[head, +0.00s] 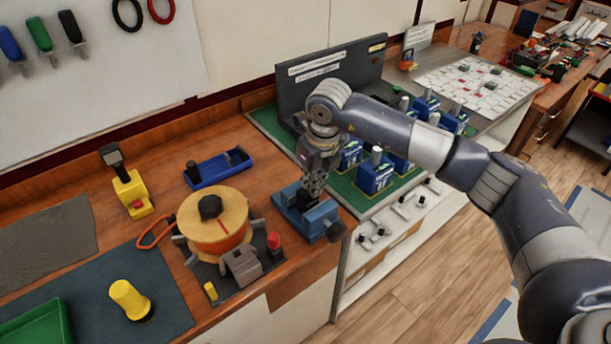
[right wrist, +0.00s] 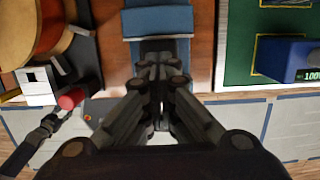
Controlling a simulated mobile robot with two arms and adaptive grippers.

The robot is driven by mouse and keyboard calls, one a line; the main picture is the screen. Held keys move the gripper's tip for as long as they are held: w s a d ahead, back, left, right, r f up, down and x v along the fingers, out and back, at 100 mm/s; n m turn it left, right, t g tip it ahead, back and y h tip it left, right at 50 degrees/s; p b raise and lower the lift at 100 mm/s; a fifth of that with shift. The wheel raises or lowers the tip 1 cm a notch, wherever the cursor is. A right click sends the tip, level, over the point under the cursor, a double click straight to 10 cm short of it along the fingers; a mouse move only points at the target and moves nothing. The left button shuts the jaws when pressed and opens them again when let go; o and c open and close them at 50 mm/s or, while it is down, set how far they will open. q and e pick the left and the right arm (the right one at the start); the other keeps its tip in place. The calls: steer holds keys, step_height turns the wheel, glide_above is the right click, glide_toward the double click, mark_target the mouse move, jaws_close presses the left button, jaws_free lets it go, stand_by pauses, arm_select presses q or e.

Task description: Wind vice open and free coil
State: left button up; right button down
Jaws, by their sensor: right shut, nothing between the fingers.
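The blue vice (head: 322,216) stands at the front right of the wooden bench, with a dark round part (head: 336,232) at its front end. Its blue body also shows at the top of the right wrist view (right wrist: 158,20). My right gripper (head: 311,192) points down at the vice, its shut fingertips at or just above the jaw area; I cannot tell whether they touch. In the right wrist view its fingers (right wrist: 160,75) are together and empty. They hide part of the vice, and I cannot make out a coil in its jaws.
Left of the vice stands a wooden drum (head: 228,240) with an orange cable and a red knob (head: 274,241). A blue tray (head: 222,170) lies behind. To the right, a green board (head: 345,190) carries several blue breakers (head: 375,180).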

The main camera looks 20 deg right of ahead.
steer(key=w, duration=0.1)
steer(key=w+a+p, duration=0.1)
steer(key=shift+w+p, duration=0.3)
steer(key=shift+f+p, duration=0.3)
steer(key=shift+f+b, duration=0.5)
steer(key=shift+b, duration=0.15)
steer(key=shift+s+d, duration=0.1)
